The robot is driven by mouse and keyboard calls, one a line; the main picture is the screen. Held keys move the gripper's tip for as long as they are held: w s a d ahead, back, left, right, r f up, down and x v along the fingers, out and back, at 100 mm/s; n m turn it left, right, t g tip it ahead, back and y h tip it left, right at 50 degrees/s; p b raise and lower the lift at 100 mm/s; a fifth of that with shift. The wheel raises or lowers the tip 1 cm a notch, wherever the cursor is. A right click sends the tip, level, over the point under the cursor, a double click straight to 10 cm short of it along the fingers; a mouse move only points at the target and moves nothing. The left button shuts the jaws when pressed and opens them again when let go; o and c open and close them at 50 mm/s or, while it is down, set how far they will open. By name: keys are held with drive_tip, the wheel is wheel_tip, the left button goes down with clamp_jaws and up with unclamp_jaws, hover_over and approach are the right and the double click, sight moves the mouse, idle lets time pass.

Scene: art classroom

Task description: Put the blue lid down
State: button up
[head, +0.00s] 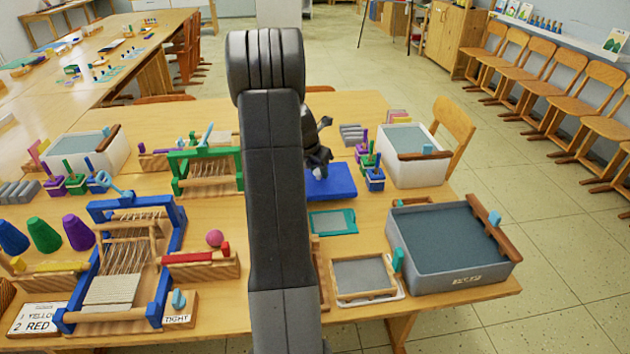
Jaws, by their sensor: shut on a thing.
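The blue lid (335,184) is a flat, thick blue panel in the middle of the head view, right of my arm. My gripper (318,168) is above it, with its fingertips at the lid's upper side, and is shut on it. The lid looks roughly level. I cannot tell whether its underside touches the table (400,192) or hangs a little above it. My arm hides the lid's left part and the table behind it.
A teal-framed screen (332,222) lies in front of the lid. Small purple, green and blue pots (375,178) stand right of it. A white tub (415,172) and a grey tub (455,275) stand farther right. Looms (125,250) fill the left.

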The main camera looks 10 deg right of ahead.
sight(318, 179)
drive_tip(key=shift+f, duration=1.8)
drive_tip(key=shift+f, duration=0.1)
drive_tip(key=o, duration=1)
